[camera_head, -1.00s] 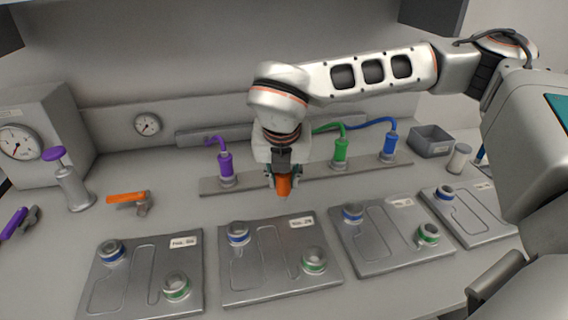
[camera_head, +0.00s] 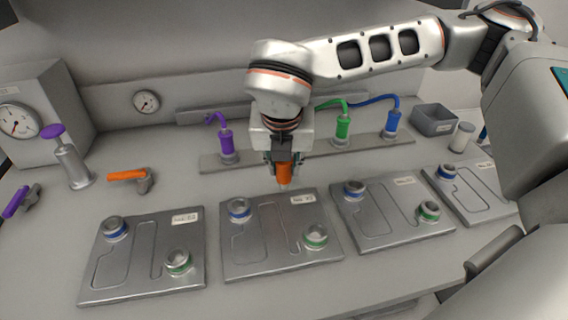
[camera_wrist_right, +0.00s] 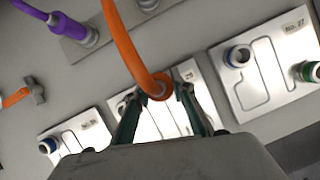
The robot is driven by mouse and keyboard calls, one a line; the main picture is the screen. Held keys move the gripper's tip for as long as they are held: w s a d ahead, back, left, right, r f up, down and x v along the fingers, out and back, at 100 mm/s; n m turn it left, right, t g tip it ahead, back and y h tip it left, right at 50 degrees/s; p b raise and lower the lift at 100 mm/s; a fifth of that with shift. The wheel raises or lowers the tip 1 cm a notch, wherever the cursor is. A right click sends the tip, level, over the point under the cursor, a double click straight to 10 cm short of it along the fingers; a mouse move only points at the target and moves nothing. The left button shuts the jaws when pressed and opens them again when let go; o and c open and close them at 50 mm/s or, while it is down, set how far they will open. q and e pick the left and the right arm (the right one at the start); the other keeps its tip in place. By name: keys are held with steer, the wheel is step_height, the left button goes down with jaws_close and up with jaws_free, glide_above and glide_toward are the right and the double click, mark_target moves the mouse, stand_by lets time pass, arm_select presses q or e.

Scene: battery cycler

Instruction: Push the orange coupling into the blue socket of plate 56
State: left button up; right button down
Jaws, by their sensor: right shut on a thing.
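My right gripper (camera_head: 284,165) is shut on the orange coupling (camera_head: 284,174), which hangs upright with its tip down. It is in the air near the back edge of the second plate from the left (camera_head: 272,264). In the right wrist view, the coupling (camera_wrist_right: 158,88) sits between the fingertips with its orange hose running up. That second plate has a blue-ringed socket (camera_head: 238,209), left of the coupling, and a green-ringed one (camera_head: 315,236). The leftmost plate (camera_head: 140,285) also has a blue-ringed socket (camera_head: 114,228). I cannot surely read which label says 56. My left gripper is out of view.
Two more plates (camera_head: 393,240) (camera_head: 480,205) stand to the right. Behind are purple (camera_head: 227,143), green (camera_head: 342,127) and blue (camera_head: 393,121) couplings on a rail. An orange-handled valve (camera_head: 128,175) and a purple-topped pump (camera_head: 72,163) stand at left, a grey bin (camera_head: 433,119) at right.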

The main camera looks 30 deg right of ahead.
steer(key=shift+r+p, duration=1.05)
steer(key=shift+r, duration=1.45)
